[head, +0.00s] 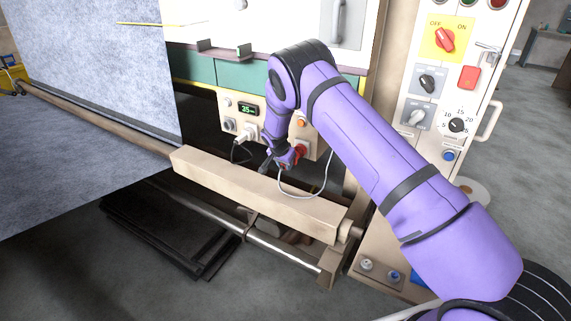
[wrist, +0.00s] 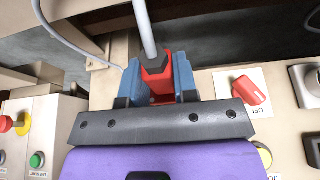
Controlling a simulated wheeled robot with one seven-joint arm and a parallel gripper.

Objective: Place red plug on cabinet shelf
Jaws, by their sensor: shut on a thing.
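The red plug (wrist: 154,72) sits between the two blue fingers of my gripper (wrist: 156,85) in the wrist view, with a grey cable running from its dark collar. My gripper (head: 284,158) is shut on it. In the head view the red plug (head: 301,151) shows at the lower right of the beige socket panel, close to its face. I cannot tell whether it is seated in a socket. A small brown-grey shelf (head: 222,54) juts from the front of the white cabinet (head: 285,22), above and left of my gripper.
A beige beam (head: 258,193) crosses below my gripper. A white plug (head: 245,135) sits in the panel with a dark cable. The red plug's pale cable (head: 318,190) loops over the beam. A switch cabinet (head: 440,100) stands right; grey felt (head: 90,60) hangs left.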

